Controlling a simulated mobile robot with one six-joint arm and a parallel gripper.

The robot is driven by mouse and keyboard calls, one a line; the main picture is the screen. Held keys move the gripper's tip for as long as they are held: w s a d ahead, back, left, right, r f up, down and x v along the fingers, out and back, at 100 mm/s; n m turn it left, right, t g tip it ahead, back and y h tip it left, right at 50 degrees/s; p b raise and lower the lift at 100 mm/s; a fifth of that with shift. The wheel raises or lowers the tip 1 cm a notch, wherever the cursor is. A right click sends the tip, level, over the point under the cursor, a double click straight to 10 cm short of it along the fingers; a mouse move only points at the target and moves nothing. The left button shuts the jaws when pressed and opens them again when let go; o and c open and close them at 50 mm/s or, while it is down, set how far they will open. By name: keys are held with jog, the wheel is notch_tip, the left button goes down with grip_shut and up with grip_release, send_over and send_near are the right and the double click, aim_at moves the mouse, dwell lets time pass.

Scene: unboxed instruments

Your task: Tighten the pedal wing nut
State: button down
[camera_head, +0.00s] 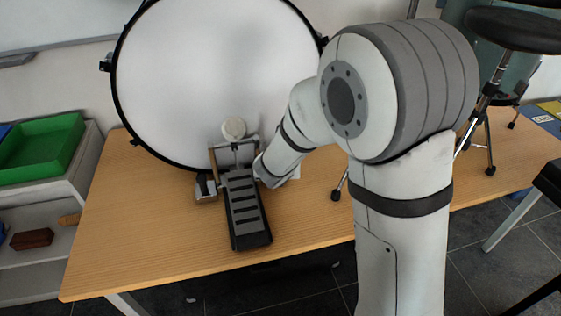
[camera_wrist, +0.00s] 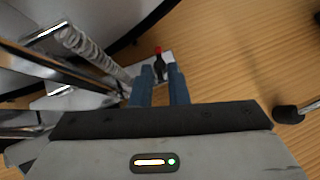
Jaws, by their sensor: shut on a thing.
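The bass drum pedal (camera_head: 246,209) stands on the wooden table against the white drum head, its dark ribbed footboard pointing to the front. Its round beater (camera_head: 234,128) rests upright near the drum. In the wrist view, the pedal's coil spring (camera_wrist: 95,50) and metal frame are at the left. My gripper (camera_wrist: 159,75) has its two blue fingers close together around a small dark part with a red end (camera_wrist: 158,60), which I take to be the wing nut. It is mostly hidden between the fingertips. In the head view, my arm hides the gripper, at the pedal's right side.
The large white bass drum (camera_head: 210,70) stands behind the pedal, with a drum leg (camera_head: 338,188) to the right. A green tray (camera_head: 42,148) is on a shelf at the left. A black stool (camera_head: 515,28) is at the back right. The front left tabletop (camera_head: 140,235) is clear.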

jog(key=shift+a+m+h, duration=0.1)
jog(key=shift+m+h, duration=0.2)
jog(key=c, duration=1.5)
grip_release()
jog(key=p+v, duration=0.3)
jog(key=v, duration=0.4)
jog(key=shift+s+r, duration=0.25)
jog(key=shift+r, duration=0.05)
